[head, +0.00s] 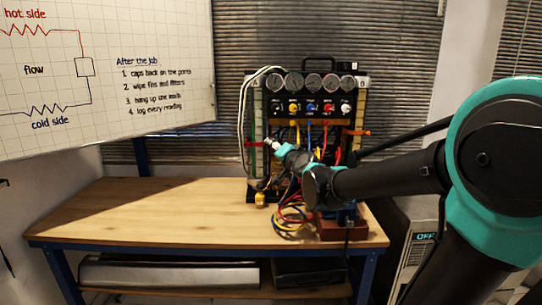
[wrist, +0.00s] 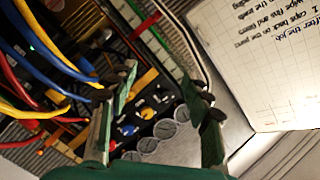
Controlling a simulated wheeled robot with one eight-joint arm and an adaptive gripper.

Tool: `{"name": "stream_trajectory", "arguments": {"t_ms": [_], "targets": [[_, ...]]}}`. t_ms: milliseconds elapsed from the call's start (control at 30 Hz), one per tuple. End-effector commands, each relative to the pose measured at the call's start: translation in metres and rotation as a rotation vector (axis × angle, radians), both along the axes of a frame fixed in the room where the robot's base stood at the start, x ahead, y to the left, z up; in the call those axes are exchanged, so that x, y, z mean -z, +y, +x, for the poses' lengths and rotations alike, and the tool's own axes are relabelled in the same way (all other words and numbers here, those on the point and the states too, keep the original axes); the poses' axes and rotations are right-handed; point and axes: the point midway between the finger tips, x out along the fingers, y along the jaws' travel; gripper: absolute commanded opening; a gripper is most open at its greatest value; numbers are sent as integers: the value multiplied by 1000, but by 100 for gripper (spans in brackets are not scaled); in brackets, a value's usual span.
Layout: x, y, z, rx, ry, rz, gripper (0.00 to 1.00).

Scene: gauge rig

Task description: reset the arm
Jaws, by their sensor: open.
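My arm reaches in from the right in the head view. My gripper (head: 270,143) is in front of the left part of the gauge rig (head: 312,113), below its row of gauges. In the wrist view the two green-and-dark fingers of my gripper (wrist: 162,85) stand apart with nothing between them. The rig's round gauges (wrist: 160,130) and coloured knobs show turned and beyond the fingers. I cannot tell whether a finger touches the rig. My arm hides part of the rig's lower right.
The rig stands on a wooden workbench (head: 140,215), whose left part is clear. Red, blue and yellow hoses (head: 290,215) hang at the rig's foot; they show close in the wrist view (wrist: 45,70). A whiteboard (head: 100,110) hangs at the left. A grey cabinet (head: 412,240) stands right.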

Motion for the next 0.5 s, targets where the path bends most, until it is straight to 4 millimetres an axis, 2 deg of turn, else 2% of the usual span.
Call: {"name": "stream_trajectory", "arguments": {"t_ms": [33, 200, 400, 500], "targets": [[29, -7, -18, -39, 43, -89, 50], [126, -33, -81, -156, 222, -371, 50], [225, -85, -162, -230, 469, -633, 50], [264, -115, -205, -248, 601, -740, 50]]}}
